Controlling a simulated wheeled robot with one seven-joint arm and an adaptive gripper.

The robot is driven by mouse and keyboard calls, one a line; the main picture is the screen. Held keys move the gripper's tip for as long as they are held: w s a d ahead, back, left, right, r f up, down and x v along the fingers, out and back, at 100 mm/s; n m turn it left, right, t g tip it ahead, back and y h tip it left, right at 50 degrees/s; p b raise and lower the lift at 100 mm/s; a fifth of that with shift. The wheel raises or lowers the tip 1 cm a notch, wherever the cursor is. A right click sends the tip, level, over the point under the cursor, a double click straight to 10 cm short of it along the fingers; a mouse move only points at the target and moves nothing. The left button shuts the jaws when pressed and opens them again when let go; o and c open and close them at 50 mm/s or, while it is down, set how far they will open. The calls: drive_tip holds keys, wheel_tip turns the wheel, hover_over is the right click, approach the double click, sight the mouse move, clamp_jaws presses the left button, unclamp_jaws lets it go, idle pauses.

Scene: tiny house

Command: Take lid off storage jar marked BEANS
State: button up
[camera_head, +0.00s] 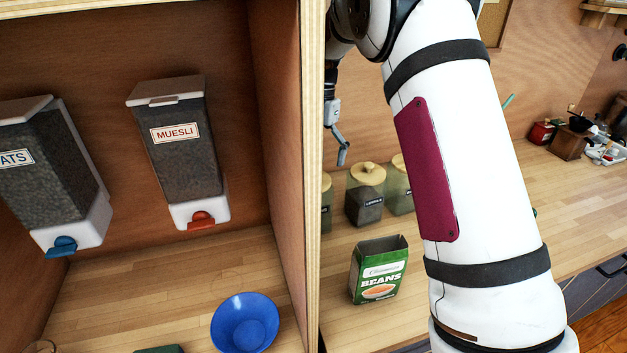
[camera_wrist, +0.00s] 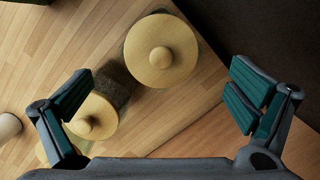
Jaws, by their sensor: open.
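Glass storage jars with round wooden lids stand in a row on the counter. In the head view a jar with dark contents (camera_head: 364,205) shows almost whole; another jar (camera_head: 402,197) is partly behind my arm, and a third (camera_head: 326,205) is cut by the cabinet edge. Their labels are too small to read surely, so I cannot tell which says BEANS. My gripper (camera_wrist: 160,73) is open and empty above the jars. In the wrist view one knobbed lid (camera_wrist: 160,52) lies between the fingers' lines; a second lid (camera_wrist: 92,117) is partly behind the left finger.
A green BEANS box (camera_head: 379,270) stands on the counter in front of the jars. The cabinet side panel (camera_head: 312,180) rises left of them. A blue bowl (camera_head: 245,322) and a MUESLI dispenser (camera_head: 178,150) are inside the cabinet. A pale round object (camera_wrist: 8,127) is at the wrist view's left edge.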

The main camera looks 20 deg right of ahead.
drive_tip(key=f, duration=0.1)
drive_tip(key=f+p, duration=0.1)
drive_tip(key=f, duration=0.2)
drive_tip(key=shift+s+a+f+p, duration=0.1)
drive_tip(key=shift+s+a+p, duration=0.25)
drive_tip(key=shift+s+p, duration=0.05)
drive_tip(key=shift+f, duration=0.35)
drive_tip(key=shift+w, duration=0.1)
drive_tip(key=shift+c, duration=0.2)
drive_tip(key=c, duration=1.2)
drive_tip(key=shift+f, duration=0.1)
drive_tip(key=shift+c, duration=0.8)
